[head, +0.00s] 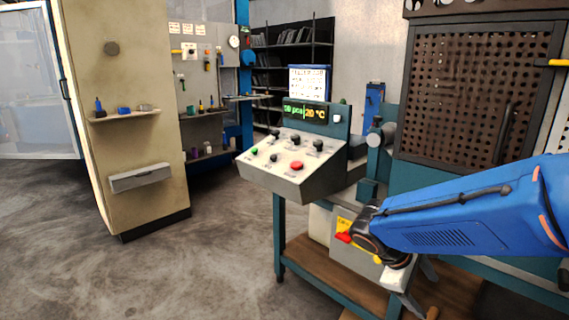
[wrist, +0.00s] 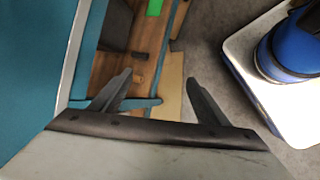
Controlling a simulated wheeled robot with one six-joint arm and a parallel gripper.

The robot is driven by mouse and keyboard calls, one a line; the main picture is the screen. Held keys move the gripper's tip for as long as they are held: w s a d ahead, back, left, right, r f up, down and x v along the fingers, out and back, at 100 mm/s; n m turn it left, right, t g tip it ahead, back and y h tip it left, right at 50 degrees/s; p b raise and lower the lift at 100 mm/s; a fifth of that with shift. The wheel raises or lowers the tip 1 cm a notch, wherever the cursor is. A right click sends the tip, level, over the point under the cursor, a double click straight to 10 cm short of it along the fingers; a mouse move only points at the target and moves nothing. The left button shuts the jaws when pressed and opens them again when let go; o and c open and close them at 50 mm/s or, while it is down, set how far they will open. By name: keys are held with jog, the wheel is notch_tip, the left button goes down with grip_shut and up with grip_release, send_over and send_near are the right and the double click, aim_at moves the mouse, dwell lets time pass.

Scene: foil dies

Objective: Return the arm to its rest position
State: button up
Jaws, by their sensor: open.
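My gripper (wrist: 160,95) is open in the wrist view. Its two dark fingers stand well apart with nothing between them. In the head view my blue arm reaches in from the right, and my gripper (head: 420,290) points down in front of the workbench, partly hidden by the wrist. Below the fingers the wrist view shows a brown wooden shelf (wrist: 143,65) and grey floor.
The control panel (head: 290,165), with a display, knobs and a red button, stands left of my arm. A perforated machine guard (head: 470,90) rises behind the arm. A beige cabinet (head: 125,130) stands at left. The grey floor (head: 180,265) at front left is clear.

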jog(key=s+a+r+m+t+y, duration=0.2)
jog(key=s+m+y, duration=0.1)
jog(key=s, duration=0.3)
jog(key=s+a+r+m+t+y, duration=0.2)
jog(key=s+m+y, duration=0.2)
jog(key=s+m, duration=0.2)
jog(key=shift+s+a+y, duration=0.3)
jog(key=shift+s+a, duration=0.05)
jog(key=shift+s, duration=0.25)
